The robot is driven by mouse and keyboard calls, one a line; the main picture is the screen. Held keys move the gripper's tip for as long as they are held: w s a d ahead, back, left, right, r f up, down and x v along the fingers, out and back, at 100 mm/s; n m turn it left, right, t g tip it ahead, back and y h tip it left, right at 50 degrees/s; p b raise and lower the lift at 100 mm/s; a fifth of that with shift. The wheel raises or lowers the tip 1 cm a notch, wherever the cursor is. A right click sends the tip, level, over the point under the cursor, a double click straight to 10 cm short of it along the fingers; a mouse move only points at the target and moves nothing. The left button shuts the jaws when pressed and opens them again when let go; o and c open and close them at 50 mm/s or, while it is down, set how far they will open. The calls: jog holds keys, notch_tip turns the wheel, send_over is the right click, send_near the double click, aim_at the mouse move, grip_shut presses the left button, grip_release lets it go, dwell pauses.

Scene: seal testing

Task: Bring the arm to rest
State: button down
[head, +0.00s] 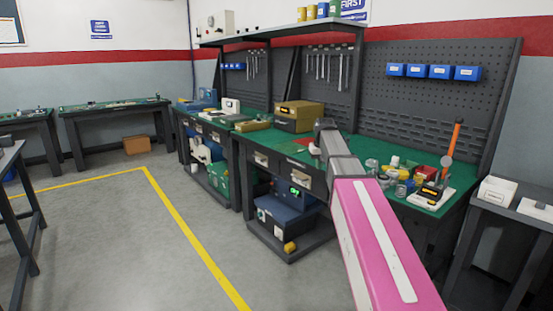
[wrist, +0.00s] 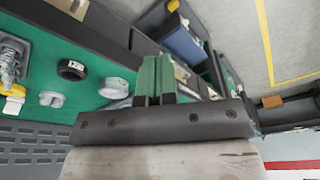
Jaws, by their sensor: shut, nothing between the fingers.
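My arm (head: 375,230) reaches out from the lower right of the head view, pink and white, over the green-topped workbench (head: 375,150). Its dark grey end lies above the bench's front part. My gripper (wrist: 156,62) shows in the wrist view as two green-coloured fingers that are shut against each other. They hold nothing. In the head view the fingers cannot be made out clearly. The bench top also fills the left of the wrist view.
Small parts stand on the bench to the right of my arm, with an orange-handled tool (head: 450,145). In the wrist view a black ring (wrist: 72,70) and a white ring (wrist: 112,86) lie left of the fingers. A brass-coloured box (head: 300,110) stands behind. Open floor (head: 110,240) lies left.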

jog(key=s+f+m+g, duration=0.1)
jog(key=s+f+g, duration=0.1)
jog(key=s+f, duration=2.7)
notch_tip(320, 180, down, 2)
jog(key=shift+s+d+f, duration=0.25)
jog(key=shift+s+d, duration=0.05)
